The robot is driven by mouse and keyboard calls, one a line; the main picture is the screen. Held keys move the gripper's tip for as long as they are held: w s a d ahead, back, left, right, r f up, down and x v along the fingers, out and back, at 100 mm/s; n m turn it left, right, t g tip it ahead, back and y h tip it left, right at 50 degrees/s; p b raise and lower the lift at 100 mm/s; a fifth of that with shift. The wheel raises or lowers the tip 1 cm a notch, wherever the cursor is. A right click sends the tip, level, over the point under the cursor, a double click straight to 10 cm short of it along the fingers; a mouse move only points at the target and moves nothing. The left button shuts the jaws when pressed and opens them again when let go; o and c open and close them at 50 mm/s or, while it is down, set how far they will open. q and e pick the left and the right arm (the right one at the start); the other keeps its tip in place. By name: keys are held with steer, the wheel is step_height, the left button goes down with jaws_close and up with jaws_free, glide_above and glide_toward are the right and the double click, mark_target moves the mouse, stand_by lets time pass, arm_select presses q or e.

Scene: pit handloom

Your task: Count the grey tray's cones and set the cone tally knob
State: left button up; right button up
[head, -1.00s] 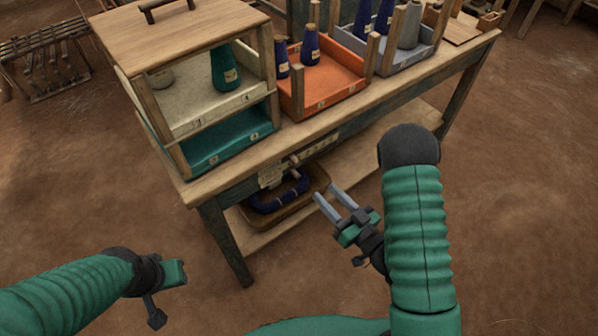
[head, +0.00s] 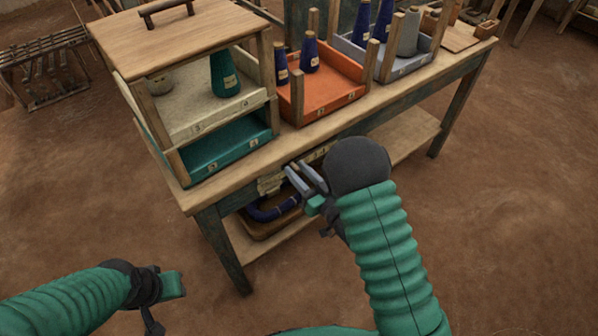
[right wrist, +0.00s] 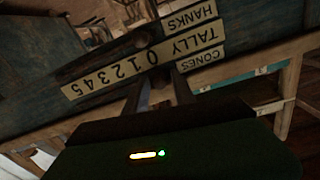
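The grey tray (head: 418,64) stands at the right on the table top. Two blue cones (head: 361,22) and a grey cone (head: 408,33) show in it; posts partly hide its inside. The tally strip (right wrist: 138,66), marked 0 to 5, appears upside down in the right wrist view. The CONES label (right wrist: 200,58) is beside it. A dark knob-like piece (right wrist: 160,76) is by the strip, between my right fingertips; contact cannot be told. My right gripper (head: 301,178) is open at the table's front. My left gripper (head: 172,284) is low left, away from the table; its fingers are unclear.
An orange tray (head: 335,101) with blue cones is left of the grey tray. A cream compartment (head: 190,104) holds a green cone (head: 225,75), above a teal tray (head: 225,146). A HANKS label (right wrist: 190,17) adjoins the strip. A blue hank (head: 272,211) lies on the lower shelf.

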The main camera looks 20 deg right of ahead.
jaws_close()
steer(key=shift+d, duration=0.1)
stand_by(1.1)
